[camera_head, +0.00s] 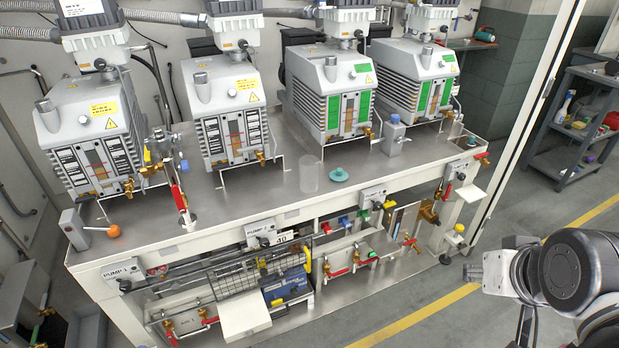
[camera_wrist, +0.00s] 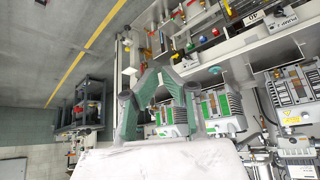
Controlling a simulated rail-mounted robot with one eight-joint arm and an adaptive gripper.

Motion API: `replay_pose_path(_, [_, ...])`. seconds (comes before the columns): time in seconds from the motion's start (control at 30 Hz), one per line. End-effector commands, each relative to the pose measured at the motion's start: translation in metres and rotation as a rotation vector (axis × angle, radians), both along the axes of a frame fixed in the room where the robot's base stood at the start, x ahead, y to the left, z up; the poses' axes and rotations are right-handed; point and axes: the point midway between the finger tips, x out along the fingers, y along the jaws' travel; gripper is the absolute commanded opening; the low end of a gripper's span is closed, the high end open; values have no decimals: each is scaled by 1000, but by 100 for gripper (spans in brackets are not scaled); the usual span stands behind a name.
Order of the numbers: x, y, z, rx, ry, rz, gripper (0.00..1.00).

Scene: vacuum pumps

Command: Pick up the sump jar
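A clear cylindrical jar (camera_head: 311,174), which looks like the sump jar, stands upright on the grey bench top in the head view, near the front edge and below the pumps. A teal round piece (camera_head: 339,174) lies just right of it. The jar is hard to make out in the wrist view, where a small teal piece (camera_wrist: 215,70) shows on the bench. My gripper (camera_wrist: 157,72) has green fingers with a narrow gap between the tips and nothing seen held. It is well away from the jar. In the head view, my arm is at the lower right, beyond the bench end.
Several pumps (camera_head: 328,85) line the back of the bench (camera_head: 250,203). A small grey block (camera_head: 393,138) with a blue top stands right of the jar. A red-handled valve (camera_head: 180,198) rises at the front left. Open floor (camera_head: 418,318) lies before the bench; a cart (camera_head: 575,125) stands right.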

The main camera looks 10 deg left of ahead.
Motion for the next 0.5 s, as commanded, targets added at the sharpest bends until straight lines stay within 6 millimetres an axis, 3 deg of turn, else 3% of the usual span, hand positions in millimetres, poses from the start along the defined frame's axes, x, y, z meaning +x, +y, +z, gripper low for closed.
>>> replay_pose_path(0.07, [0, 0, 0, 0, 0, 0, 17])
replay_pose_path(0.5, [0, 0, 0, 0, 0, 0, 75])
